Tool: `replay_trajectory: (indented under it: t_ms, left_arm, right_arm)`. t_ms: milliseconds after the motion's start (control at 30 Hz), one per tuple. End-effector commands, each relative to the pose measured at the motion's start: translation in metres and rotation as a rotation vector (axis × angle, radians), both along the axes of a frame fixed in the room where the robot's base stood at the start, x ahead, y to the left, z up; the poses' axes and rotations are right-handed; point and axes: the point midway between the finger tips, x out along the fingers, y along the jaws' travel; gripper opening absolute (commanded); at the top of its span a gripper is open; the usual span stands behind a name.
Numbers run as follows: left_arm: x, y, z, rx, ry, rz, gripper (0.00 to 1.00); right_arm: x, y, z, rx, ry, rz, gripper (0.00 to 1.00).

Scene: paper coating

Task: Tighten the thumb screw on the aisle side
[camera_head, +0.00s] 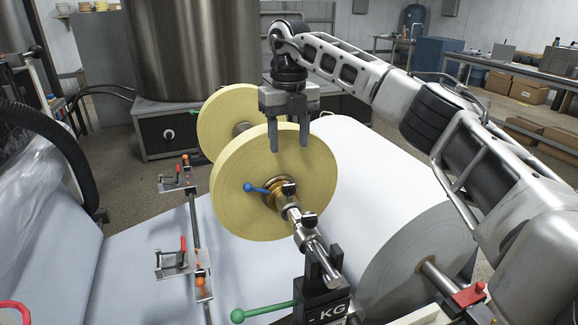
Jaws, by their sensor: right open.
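Two yellow rolls stand on a metal shaft (322,262); the near roll (315,175) partly hides the far roll (217,112). A brass collar (277,196) sits against the near roll's hub, with a blue-knobbed lever (256,188) pointing left. A small dark knob (289,188) stands on top by the collar, and a second dark knob (309,219) is farther along the shaft. I cannot tell for certain which is the thumb screw. My left gripper is out of view.
A large white roll (385,185) lies to the right under my right arm. A black stand (322,296) marked KG and a green-knobbed lever (262,311) are at the front. A rail with red-handled clamps (183,250) runs at left. A steel tank (195,45) stands behind.

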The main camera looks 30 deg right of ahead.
Motion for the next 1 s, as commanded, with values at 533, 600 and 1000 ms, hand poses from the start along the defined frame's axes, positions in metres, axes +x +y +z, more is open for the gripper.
replay_trajectory:
  t_ms: [533, 600, 1000]
  left_arm:
    - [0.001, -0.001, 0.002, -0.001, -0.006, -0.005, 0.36]
    - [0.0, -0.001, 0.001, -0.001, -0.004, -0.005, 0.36]
    - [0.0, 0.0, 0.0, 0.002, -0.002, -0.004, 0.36]
  right_arm:
    - [0.0, 0.0, 0.056, 0.0, 0.0, 0.0, 0.5]
    - [0.0, 0.0, 0.056, 0.0, 0.0, 0.0, 0.5]
    - [0.0, 0.0, 0.056, 0.0, 0.0, -0.001, 0.5]
